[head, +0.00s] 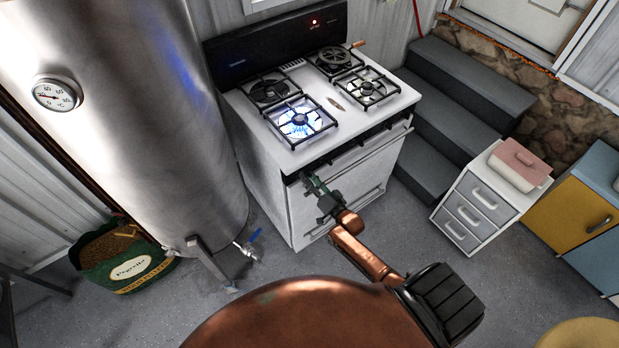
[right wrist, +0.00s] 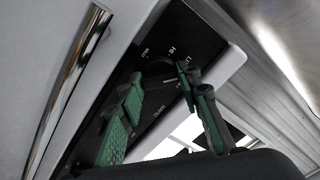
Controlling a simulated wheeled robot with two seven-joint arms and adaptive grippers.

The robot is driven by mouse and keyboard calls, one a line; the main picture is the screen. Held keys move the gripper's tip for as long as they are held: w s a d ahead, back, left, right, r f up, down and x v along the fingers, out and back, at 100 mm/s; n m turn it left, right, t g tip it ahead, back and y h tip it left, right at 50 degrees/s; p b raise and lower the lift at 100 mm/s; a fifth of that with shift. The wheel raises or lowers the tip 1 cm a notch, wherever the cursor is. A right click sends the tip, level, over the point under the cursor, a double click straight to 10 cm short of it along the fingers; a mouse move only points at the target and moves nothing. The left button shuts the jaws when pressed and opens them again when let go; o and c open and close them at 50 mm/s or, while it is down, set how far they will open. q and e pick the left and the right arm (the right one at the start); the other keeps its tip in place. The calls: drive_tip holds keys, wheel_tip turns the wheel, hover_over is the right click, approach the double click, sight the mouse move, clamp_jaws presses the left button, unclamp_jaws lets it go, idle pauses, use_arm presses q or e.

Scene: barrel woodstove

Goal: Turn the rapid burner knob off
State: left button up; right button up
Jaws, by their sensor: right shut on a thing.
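The white stove (head: 330,110) stands in the middle of the head view, with a blue flame on its front left burner (head: 300,122). My right gripper (head: 311,182) reaches the left end of the stove's black front control strip (head: 372,137). In the right wrist view its two green-padded fingers (right wrist: 168,95) are on either side of a dark burner knob (right wrist: 160,72), and it is shut on that knob. Markings such as "HI" show beside the knob. In the head view the gripper hides the knob. My left gripper is not in view.
A large steel tank (head: 150,110) with a dial stands close left of the stove. Grey steps (head: 455,95) rise to its right. The oven handle bar (right wrist: 72,85) runs near the gripper in the right wrist view. A white drawer unit (head: 480,205) stands at right.

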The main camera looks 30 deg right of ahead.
drive_tip(key=m, duration=0.5)
drive_tip(key=shift+m, duration=0.3)
drive_tip(key=m+b, duration=0.1)
drive_tip(key=m, duration=0.3)
drive_tip(key=shift+f+m, duration=0.1)
drive_tip(key=shift+m, duration=0.3)
drive_tip(key=o, duration=1.2)
drive_tip(key=shift+c, duration=0.2)
drive_tip(key=s+d, duration=0.1)
drive_tip(key=s, duration=1.1)
